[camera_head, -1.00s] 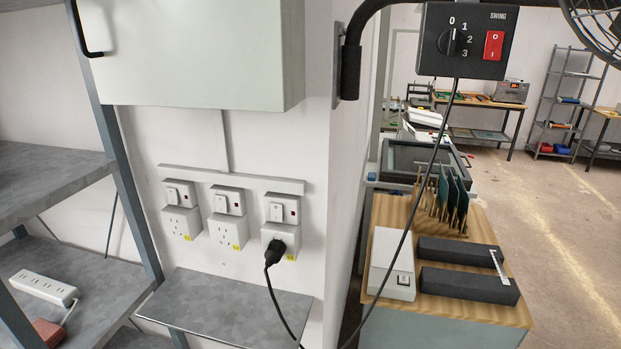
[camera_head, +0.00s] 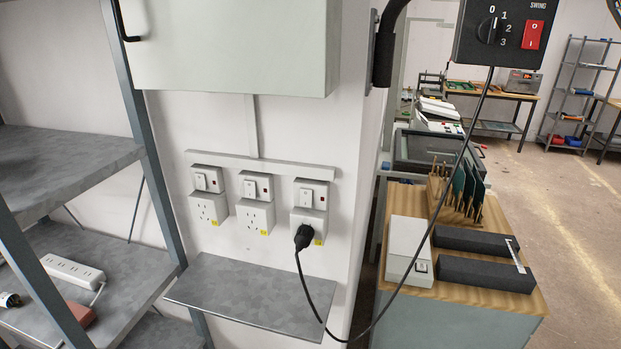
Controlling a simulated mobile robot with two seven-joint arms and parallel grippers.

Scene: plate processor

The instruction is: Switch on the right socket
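The right socket (camera_head: 315,221) is the rightmost of three white wall sockets, with a black plug (camera_head: 303,238) in its face. Its switch box (camera_head: 311,193) sits just above it, with a white rocker (camera_head: 306,198) and a small dark red indicator. I cannot tell the rocker's position for certain. The middle socket (camera_head: 252,218) and the left socket (camera_head: 205,208) have similar switch boxes and no plugs. Neither of my grippers shows in the head view.
A grey metal shelf (camera_head: 250,295) juts out below the sockets, and a pale cabinet (camera_head: 230,45) hangs above. The black cord (camera_head: 390,285) runs from the plug up to a black control box (camera_head: 506,32). A grey shelving rack (camera_head: 60,165) stands left; a wooden-topped bench (camera_head: 460,295) stands right.

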